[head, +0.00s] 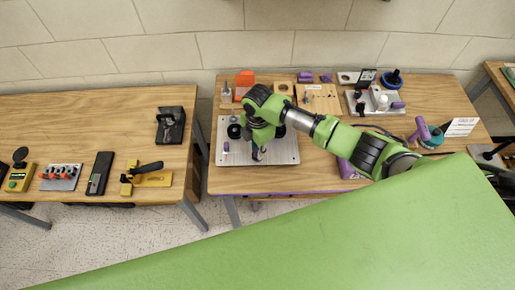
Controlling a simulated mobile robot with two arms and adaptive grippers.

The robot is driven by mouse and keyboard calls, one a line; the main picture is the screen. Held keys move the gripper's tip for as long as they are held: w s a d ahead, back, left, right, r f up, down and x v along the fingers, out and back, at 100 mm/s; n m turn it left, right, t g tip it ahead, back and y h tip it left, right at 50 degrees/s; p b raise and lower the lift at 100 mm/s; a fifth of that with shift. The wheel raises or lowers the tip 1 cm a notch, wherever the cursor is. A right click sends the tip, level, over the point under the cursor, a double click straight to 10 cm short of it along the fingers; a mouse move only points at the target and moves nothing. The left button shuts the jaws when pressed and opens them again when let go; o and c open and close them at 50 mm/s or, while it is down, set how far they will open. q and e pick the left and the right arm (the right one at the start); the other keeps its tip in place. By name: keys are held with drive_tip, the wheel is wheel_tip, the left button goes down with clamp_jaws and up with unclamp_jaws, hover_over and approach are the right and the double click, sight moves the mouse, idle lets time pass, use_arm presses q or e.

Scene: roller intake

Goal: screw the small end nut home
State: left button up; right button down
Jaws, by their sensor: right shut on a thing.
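My right gripper (258,153) points down over the grey metal plate (284,157) on the middle table. It is shut on a small part, which I take to be the small end nut. The fingers and wrist hide that part, so its seating and thread cannot be made out. A dark round fitting (234,131) stands on the plate just left of the gripper. A small purple piece (226,147) is at the plate's left side. My left gripper is out of view.
Behind the plate are an orange block (244,80) and a wooden board (318,98). A metal fixture (374,101) and a purple-handled tool (422,130) are to the right. The left table (110,130) holds several devices. My green body fills the front.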

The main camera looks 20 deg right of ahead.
drive_tip(key=shift+m, duration=0.9)
drive_tip(key=shift+m, duration=1)
drive_tip(key=shift+m, duration=0.9)
drive_tip(key=c, duration=1.8)
unclamp_jaws()
wheel_tip(320, 180, up, 12)
